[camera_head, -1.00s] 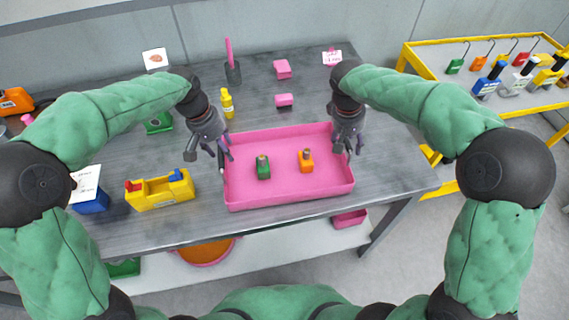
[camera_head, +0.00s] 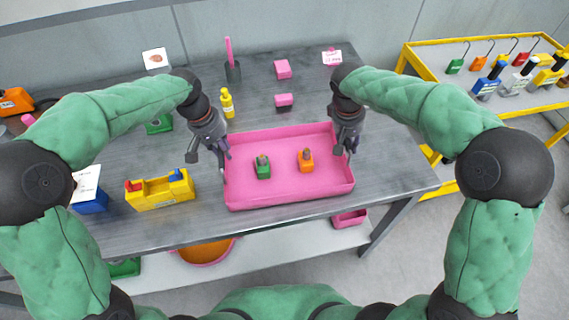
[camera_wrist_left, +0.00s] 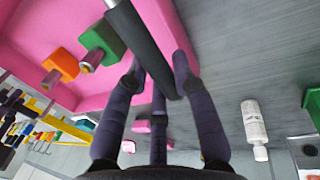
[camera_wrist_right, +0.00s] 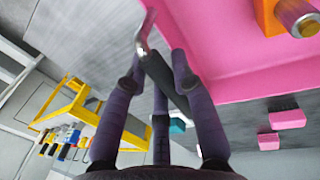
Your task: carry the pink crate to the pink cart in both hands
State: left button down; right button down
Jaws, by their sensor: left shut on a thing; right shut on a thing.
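The pink crate (camera_head: 290,193) rests on the grey table, with a green-bodied item (camera_head: 263,168) and an orange-bodied item (camera_head: 306,161) standing inside it. My left gripper (camera_head: 222,160) is at the crate's left side, shut on its dark bar handle (camera_wrist_left: 143,45). My right gripper (camera_head: 349,144) is at the crate's right side, shut on its other handle, a bar (camera_wrist_right: 160,72) seen in the right wrist view. The fingers partly hide both handles. I see no pink cart in these views.
A yellow tote (camera_head: 160,193) stands left of the crate. A yellow bottle (camera_head: 227,103) and pink blocks (camera_head: 283,100) stand behind it. The grey table (camera_head: 400,176) is bare to its right. A yellow-framed rack (camera_head: 430,66) with hanging items stands at the right.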

pick_arm(q)
jog(key=shift+r, duration=0.2)
pick_arm(e)
jog(key=shift+r, duration=0.2)
